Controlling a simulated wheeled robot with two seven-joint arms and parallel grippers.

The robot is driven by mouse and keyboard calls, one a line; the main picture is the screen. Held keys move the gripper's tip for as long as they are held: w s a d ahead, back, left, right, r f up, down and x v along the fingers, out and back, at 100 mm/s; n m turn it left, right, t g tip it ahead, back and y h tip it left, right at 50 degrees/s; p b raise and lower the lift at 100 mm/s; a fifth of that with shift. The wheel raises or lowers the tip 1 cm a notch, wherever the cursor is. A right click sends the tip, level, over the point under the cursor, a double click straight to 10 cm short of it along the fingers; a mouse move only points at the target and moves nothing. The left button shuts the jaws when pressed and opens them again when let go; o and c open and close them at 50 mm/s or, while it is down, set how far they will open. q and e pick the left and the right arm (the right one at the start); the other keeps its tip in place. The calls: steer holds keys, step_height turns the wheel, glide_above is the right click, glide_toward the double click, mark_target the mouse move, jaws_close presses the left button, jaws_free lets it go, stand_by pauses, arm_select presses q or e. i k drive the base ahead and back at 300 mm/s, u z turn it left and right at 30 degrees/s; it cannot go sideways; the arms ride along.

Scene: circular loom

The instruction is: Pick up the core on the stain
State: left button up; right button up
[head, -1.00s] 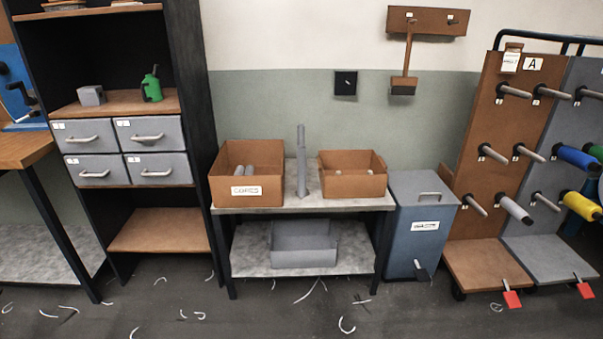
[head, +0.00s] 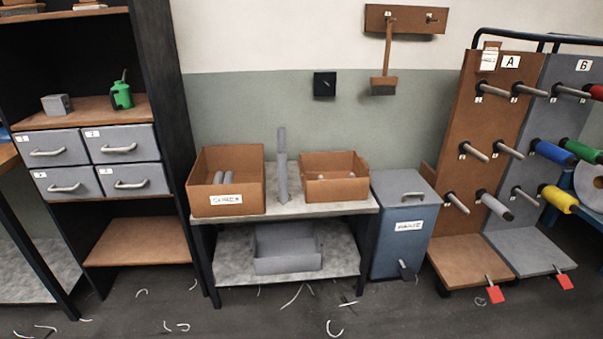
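No core lying on a stain can be made out, and I cannot tell a stain on the dark floor (head: 240,315). Another grey core (head: 495,205) sits on a peg of the brown rack panel marked A. Neither of my grippers is in view.
The table (head: 285,210) also holds a grey upright post (head: 282,165) and a second brown box (head: 335,191); a grey tray (head: 287,262) is below. A blue bin (head: 402,240) stands beside it. Pale thread scraps litter the otherwise open floor in front.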

mark_target(283, 178)
steer(key=z, duration=0.25)
steer(key=i, duration=1.35)
steer(key=u, duration=0.35)
